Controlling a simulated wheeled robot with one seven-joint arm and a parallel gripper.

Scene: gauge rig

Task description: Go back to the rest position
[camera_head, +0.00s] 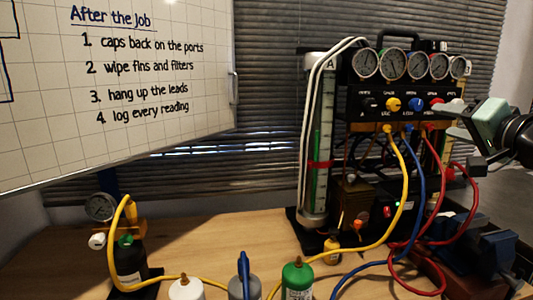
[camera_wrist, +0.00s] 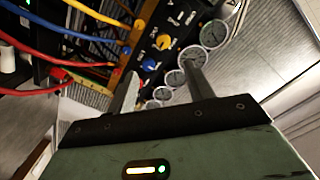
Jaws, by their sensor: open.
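My gripper (camera_head: 453,138) is at the right of the head view, in front of the right end of the gauge rig (camera_head: 405,88). Its two fingers are apart, with nothing seen between them. In the wrist view my gripper (camera_wrist: 160,66) also shows both fingers spread and empty. Beyond them lie the rig's black panel, a blue knob (camera_wrist: 150,65), a yellow knob (camera_wrist: 163,42) and several round gauges (camera_wrist: 214,34). The picture there is tilted. Whether a finger touches the rig cannot be told.
Yellow (camera_head: 402,190), blue (camera_head: 419,180) and red (camera_head: 465,208) hoses loop from the panel to the wooden table (camera_head: 225,245). Bottles, including a green one (camera_head: 297,279), stand along the front. A whiteboard (camera_head: 200,80) hangs at the left. A blue vise-like thing (camera_head: 490,255) is at the right.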

